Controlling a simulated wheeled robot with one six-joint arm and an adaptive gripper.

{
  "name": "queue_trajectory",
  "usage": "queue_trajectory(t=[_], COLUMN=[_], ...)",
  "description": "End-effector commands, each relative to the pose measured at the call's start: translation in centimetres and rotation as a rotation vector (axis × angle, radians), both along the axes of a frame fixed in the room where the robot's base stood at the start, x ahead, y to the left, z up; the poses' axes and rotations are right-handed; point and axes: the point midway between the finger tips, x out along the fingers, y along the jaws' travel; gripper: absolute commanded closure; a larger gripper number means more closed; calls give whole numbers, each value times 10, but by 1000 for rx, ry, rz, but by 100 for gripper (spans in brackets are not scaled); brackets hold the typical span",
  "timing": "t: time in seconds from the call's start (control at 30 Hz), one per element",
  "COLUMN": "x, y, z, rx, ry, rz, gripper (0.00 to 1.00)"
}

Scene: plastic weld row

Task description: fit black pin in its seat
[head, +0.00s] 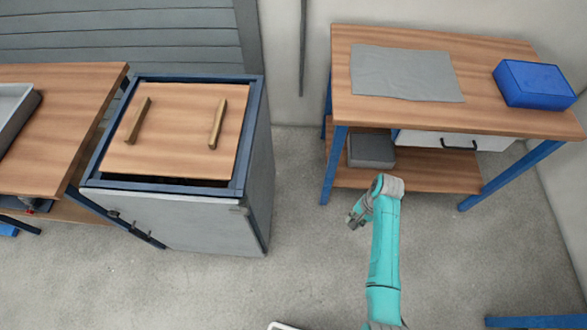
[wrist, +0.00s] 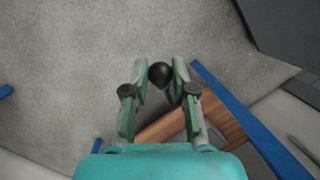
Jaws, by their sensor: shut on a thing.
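My gripper (head: 356,218) hangs over the bare floor between the cabinet and the right workbench in the head view. In the wrist view, my gripper (wrist: 161,80) is shut on the black pin (wrist: 160,74), whose dark rounded end shows between the fingertips. The rest of the pin is partly hidden by the fingers. The pin is too small to make out in the head view. I cannot make out its seat in either view.
A cabinet (head: 175,215) with a wooden lid and two bar handles stands left of centre. The right workbench (head: 480,120) holds a grey mat (head: 405,73) and a blue box (head: 535,84); a grey box (head: 371,150) sits on its lower shelf. Another bench (head: 70,130) stands at far left.

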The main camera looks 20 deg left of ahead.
Motion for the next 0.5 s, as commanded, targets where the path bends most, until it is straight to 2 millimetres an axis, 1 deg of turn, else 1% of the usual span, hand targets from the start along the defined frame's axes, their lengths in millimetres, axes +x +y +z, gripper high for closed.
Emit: queue_trajectory(t=[0.03, 0.27, 0.37, 0.5], x=[5, 11, 8, 0], y=[17, 81, 109, 146], z=[13, 69, 95, 133], rx=[10, 97, 159, 267], ry=[37, 237, 321, 435], rz=[-58, -380, -515, -698], gripper=[100, 100, 100, 100])
